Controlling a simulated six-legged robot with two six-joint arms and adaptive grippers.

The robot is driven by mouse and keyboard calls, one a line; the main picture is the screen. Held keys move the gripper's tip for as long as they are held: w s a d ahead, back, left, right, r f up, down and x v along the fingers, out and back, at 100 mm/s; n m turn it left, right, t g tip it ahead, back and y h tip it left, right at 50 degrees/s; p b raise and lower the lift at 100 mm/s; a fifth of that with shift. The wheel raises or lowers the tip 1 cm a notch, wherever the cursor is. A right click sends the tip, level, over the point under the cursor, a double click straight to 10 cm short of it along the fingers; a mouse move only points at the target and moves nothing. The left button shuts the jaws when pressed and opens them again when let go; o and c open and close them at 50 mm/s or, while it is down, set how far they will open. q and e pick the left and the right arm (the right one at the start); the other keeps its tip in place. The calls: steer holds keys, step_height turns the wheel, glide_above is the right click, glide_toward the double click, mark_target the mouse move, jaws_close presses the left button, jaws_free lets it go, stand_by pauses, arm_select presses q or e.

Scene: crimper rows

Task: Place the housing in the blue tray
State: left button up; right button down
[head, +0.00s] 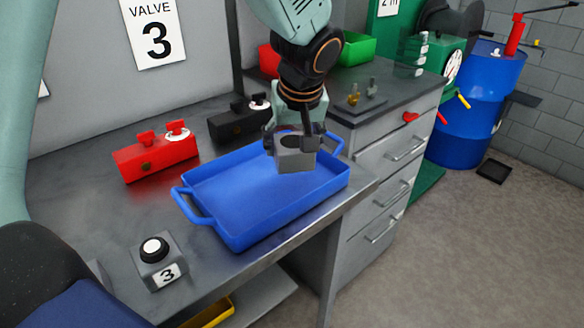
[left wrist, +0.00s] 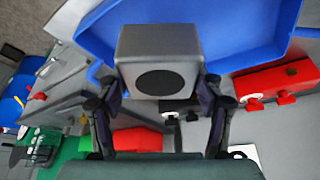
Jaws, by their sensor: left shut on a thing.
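The housing (head: 296,160) is a grey block with a dark round opening. My left gripper (head: 292,138) is shut on it, one finger on each side, and holds it over the right part of the blue tray (head: 228,196). It looks raised above the tray floor, but the exact gap is hard to tell. The left wrist view shows the housing (left wrist: 158,45) between the fingers, its round dark face toward the camera, with the blue tray (left wrist: 245,25) behind it. The visible tray floor is empty. My right gripper is not in view.
A red block (head: 156,157) and a black block (head: 238,120), both with knobs on top, stand behind the tray. A grey button box (head: 159,262) marked 3 is at front left. A drawer cabinet (head: 385,160) stands right of the bench, with small fittings and a green bin (head: 356,48) on it.

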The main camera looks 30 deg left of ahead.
arm_select(q)
steer(key=a+r+n+g+y+p, duration=0.1)
steer(key=a+n+g, duration=0.1)
steer(key=a+n, duration=0.35)
glide_toward(262, 181)
steer(key=shift+w+a+f, duration=0.15)
steer(key=shift+a+f, duration=0.15)
steer(key=shift+a, duration=0.35)
steer(key=shift+f+b, duration=0.3)
steer(key=shift+f, duration=0.2)
step_height(262, 181, down, 3)
steer(key=shift+d+r, duration=0.1)
steer(key=shift+w, duration=0.1)
steer(key=shift+b, duration=0.3)
